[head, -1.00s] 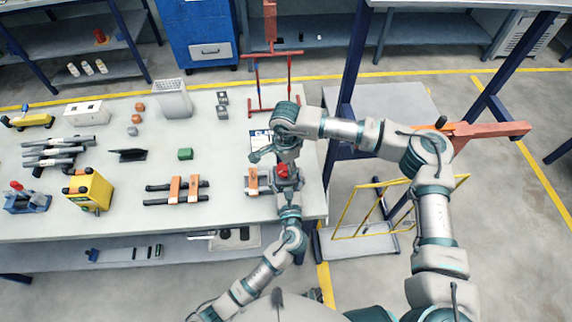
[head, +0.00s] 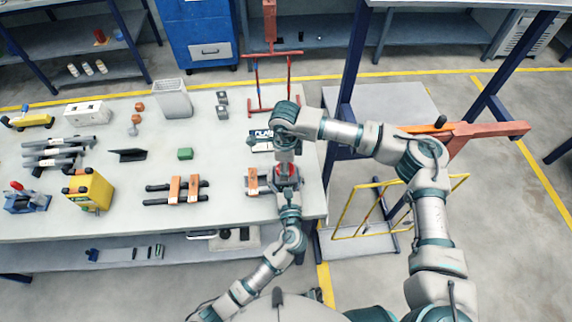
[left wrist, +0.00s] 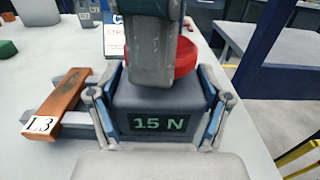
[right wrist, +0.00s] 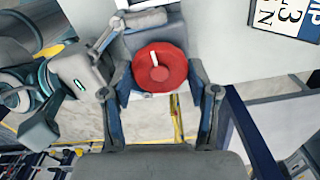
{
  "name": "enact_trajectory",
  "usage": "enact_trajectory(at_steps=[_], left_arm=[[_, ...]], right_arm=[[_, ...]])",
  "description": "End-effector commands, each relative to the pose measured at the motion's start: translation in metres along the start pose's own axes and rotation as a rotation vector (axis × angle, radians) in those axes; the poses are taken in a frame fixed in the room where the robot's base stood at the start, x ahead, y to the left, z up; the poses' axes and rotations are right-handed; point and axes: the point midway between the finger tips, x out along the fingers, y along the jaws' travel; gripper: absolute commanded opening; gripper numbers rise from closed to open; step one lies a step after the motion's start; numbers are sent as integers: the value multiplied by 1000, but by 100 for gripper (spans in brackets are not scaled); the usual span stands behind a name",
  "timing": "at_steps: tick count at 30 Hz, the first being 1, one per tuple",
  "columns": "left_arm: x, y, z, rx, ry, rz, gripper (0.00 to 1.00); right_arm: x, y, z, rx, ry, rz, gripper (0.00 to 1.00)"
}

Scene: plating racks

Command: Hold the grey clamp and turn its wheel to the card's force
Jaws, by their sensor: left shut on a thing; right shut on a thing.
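The grey clamp (left wrist: 165,97) sits between the fingers of my left gripper (left wrist: 160,125), which is shut on its body. Its display reads 15 N in the left wrist view. The red wheel (right wrist: 160,67) tops the clamp, with a white mark pointing up and slightly left in the right wrist view. My right gripper (right wrist: 161,85) is shut on the wheel from above, one finger on each side. In the head view the clamp is mostly hidden by my grippers. The card (head: 262,140) lies behind; it is cut off in the right wrist view (right wrist: 284,20) and its force is unreadable.
An orange-and-black bar piece (head: 252,181), labelled L3 in the left wrist view (left wrist: 60,102), lies close left of the clamp. A similar pair (head: 184,189) lies farther left. A red stand (head: 272,85) is behind. The table's right edge is close.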

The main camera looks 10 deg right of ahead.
Motion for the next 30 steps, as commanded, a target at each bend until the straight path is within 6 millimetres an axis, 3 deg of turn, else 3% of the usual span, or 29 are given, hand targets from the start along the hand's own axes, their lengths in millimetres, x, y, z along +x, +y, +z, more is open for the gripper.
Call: enact_trajectory(at_steps=[19, 20, 22, 30], left_arm=[[-2, -3, 1, 0, -2, -7, 12], [-2, -3, 1, 0, -2, -7, 12], [-2, -3, 1, 0, -2, -7, 12], [-1, -2, 1, 0, -1, -3, 12]], right_arm=[[0, -4, 1, 59, -6, -9, 25], [0, -4, 1, 59, -6, -10, 64], [0, -3, 1, 59, -6, -9, 82], [0, -2, 0, 56, -3, -5, 85]])
